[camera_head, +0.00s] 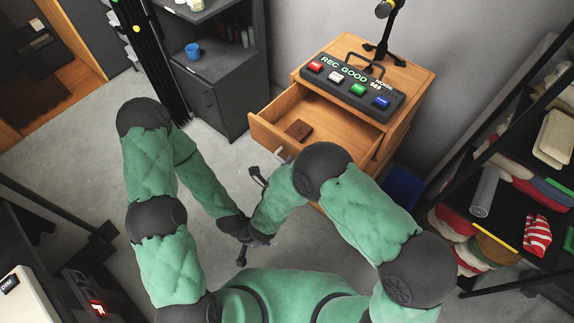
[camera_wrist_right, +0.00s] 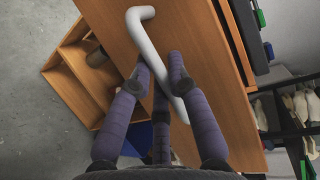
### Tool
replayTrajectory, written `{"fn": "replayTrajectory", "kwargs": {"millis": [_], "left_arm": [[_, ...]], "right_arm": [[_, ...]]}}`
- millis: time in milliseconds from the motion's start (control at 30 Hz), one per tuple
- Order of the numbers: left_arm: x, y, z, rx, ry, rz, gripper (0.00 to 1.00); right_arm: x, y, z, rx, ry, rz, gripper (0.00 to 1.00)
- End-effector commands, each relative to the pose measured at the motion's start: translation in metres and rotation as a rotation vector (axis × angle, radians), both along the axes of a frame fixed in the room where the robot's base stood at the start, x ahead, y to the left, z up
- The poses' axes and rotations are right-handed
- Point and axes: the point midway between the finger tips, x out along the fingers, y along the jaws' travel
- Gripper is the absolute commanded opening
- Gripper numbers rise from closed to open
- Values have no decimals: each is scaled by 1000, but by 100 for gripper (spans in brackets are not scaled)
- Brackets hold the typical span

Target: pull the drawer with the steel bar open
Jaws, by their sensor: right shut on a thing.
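The wooden drawer (camera_head: 270,137) stands pulled out from the cabinet, and its inside shows in the head view. In the right wrist view, the bent pale steel bar (camera_wrist_right: 143,30) runs across a wooden front (camera_wrist_right: 195,40). My right gripper (camera_wrist_right: 160,82) has its purple fingers on both sides of the bar and is shut on it. In the head view my right arm mostly hides this gripper (camera_head: 283,156). My left gripper (camera_head: 242,255) is lower, apart from the drawer; its jaws are too small to read.
On the cabinet (camera_head: 415,85) sit a black button panel (camera_head: 350,85) and a dark stand (camera_head: 384,45). A loaded shelf (camera_head: 500,205) stands at the right, a grey cabinet (camera_head: 215,85) behind at left. Bare floor (camera_head: 75,160) lies at the left.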

Motion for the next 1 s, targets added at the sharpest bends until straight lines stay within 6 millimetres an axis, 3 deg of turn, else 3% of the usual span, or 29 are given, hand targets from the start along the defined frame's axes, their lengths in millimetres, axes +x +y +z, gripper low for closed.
{"fn": "replayTrajectory", "kwargs": {"millis": [200,233,300,333,700,1000], "left_arm": [[0,0,0,0,0,0,0],[0,0,0,0,0,0,0],[0,0,0,0,0,0,0],[0,0,0,0,0,0,0],[0,0,0,0,0,0,0],[0,0,0,0,0,0,0]], "right_arm": [[0,0,-1,0,2,0,0],[0,0,-1,0,2,0,21],[0,0,-1,0,2,0,41],[0,0,-1,0,2,0,44],[-3,1,0,1,1,2,44],[-39,11,7,0,0,5,44]]}}
